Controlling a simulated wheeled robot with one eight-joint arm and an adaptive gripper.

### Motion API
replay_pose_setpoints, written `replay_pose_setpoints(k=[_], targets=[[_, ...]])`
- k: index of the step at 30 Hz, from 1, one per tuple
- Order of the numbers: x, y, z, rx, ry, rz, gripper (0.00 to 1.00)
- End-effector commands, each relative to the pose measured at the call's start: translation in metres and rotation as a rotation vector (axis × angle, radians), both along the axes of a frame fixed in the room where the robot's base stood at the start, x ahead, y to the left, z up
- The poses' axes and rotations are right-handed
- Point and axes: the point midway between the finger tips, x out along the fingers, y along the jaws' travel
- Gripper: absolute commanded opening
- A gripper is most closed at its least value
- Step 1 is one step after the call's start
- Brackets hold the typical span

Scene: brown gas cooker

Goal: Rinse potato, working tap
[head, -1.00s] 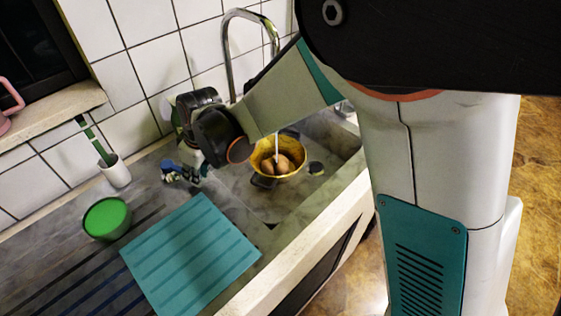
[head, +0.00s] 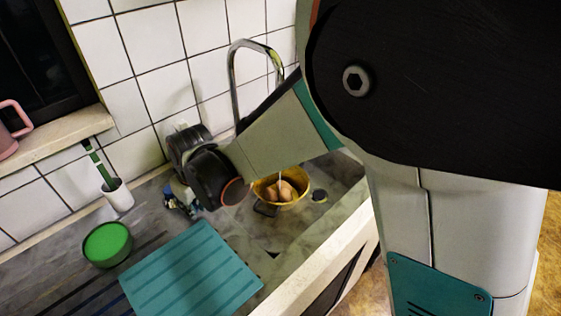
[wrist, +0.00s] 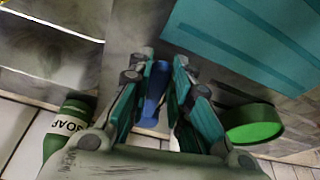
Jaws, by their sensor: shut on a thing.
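A brown potato (head: 286,191) lies in a yellow bowl (head: 299,200) in the sink. A thin pale stream runs into the bowl from above. The curved chrome tap (head: 233,88) rises behind the sink, its outlet hidden behind my arm. My gripper (head: 181,203) is low at the counter's back, left of the bowl, partly hidden by my wrist. In the wrist view its teal fingers (wrist: 166,75) are closed around a narrow blue piece (wrist: 154,92). I cannot tell what this piece belongs to.
A teal ribbed mat (head: 190,272) lies in front of my gripper. A green round thing (head: 107,243) and a white cup with a green-handled brush (head: 118,195) stand left. A soap bottle (wrist: 66,128) shows in the wrist view.

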Motion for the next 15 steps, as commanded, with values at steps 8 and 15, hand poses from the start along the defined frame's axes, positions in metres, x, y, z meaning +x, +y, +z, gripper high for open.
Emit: replay_pose_setpoints(k=[8,15], targets=[[-0.007,0.007,0.000,-0.001,0.001,-0.074,0.07],[-0.015,0.016,0.000,0.000,0.001,-0.198,0.07]])
